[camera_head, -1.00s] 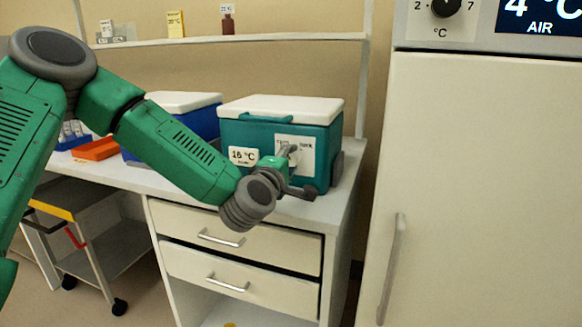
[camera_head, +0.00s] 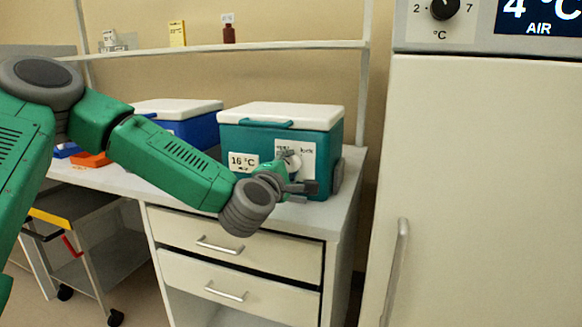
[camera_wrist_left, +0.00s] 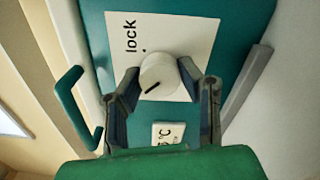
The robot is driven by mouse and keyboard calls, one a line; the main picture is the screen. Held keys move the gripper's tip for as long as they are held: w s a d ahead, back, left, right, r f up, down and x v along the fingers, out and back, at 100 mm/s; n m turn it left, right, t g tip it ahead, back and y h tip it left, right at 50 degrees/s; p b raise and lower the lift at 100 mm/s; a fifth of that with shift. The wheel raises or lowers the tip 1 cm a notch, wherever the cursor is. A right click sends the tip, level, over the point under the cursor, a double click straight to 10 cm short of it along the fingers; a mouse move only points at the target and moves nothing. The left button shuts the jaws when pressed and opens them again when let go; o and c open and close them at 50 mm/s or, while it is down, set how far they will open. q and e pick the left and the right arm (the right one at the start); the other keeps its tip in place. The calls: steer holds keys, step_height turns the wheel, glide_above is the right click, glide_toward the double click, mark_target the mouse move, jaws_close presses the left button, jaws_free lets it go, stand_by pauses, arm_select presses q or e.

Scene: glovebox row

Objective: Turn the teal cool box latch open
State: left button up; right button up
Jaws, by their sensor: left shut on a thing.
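The teal cool box (camera_head: 250,140) with a white lid stands on the bench. Its front carries a white plate (camera_head: 308,165) with "lock" readable on the right; the word at the left is partly covered. My left gripper (camera_head: 297,171) is at this plate. In the left wrist view, the latch is a round white knob (camera_wrist_left: 158,77) with a black mark, turned off the "lock" word. The fingers of my left gripper (camera_wrist_left: 172,88) are on either side of the knob, shut on it. My right gripper is in neither view.
A blue cool box (camera_head: 190,125) stands behind my left arm. Two drawers (camera_head: 235,242) are below the bench. A tall cream cabinet (camera_head: 480,190) with a vertical handle is at the right. A trolley (camera_head: 85,250) stands at the lower left.

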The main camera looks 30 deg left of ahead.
arm_select(q)
steer(key=o, duration=1.1)
steer(key=shift+a+f, duration=0.1)
steer(key=shift+f, duration=0.15)
steer(key=shift+o, duration=0.2)
steer(key=shift+a, duration=0.1)
steer(key=shift+s, duration=0.2)
steer(key=v, duration=0.6)
steer(key=shift+s+f, duration=0.1)
steer(key=shift+s, duration=0.35)
